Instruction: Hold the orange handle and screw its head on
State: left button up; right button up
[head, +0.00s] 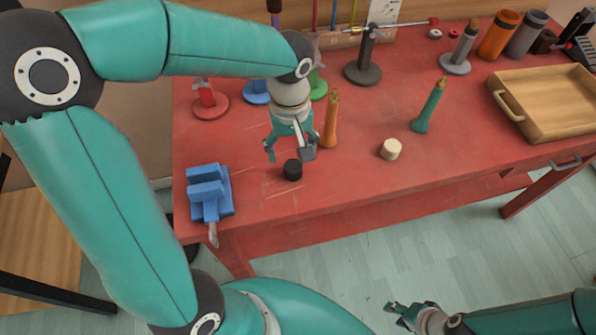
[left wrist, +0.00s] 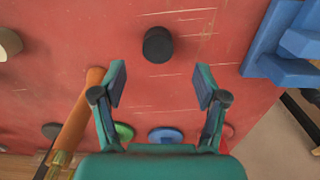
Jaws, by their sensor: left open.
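The orange handle (head: 331,120) stands upright on the red table with a brass-coloured tip on top; it also shows in the left wrist view (left wrist: 77,122). A short black cylindrical head (head: 292,169) lies on the table and shows in the left wrist view (left wrist: 158,45). A cream head (head: 390,148) sits to the right, partly cut off in the left wrist view (left wrist: 9,44). The frames do not show which head fits the handle. My left gripper (head: 289,151) is open and empty above the table, beside the orange handle and near the black head. My right gripper (head: 395,314) is low, off the table's front.
A teal handle (head: 429,106) stands upright to the right. A blue vise (head: 209,192) is at the front left corner. Coloured round stands and a dark stand (head: 363,72) are behind. A wooden tray (head: 548,103) is at right. The front middle of the table is clear.

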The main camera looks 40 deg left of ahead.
aim_at(293, 166)
pick_arm(q)
jog(key=shift+f, duration=1)
jog(key=shift+w+f, duration=0.1)
jog(key=shift+f, duration=2.5)
jog(key=c, duration=1.1)
jog(key=shift+r, duration=0.1)
notch_tip(293, 166, up, 20)
jog(key=p, duration=0.1)
jog(key=shift+p, duration=0.3)
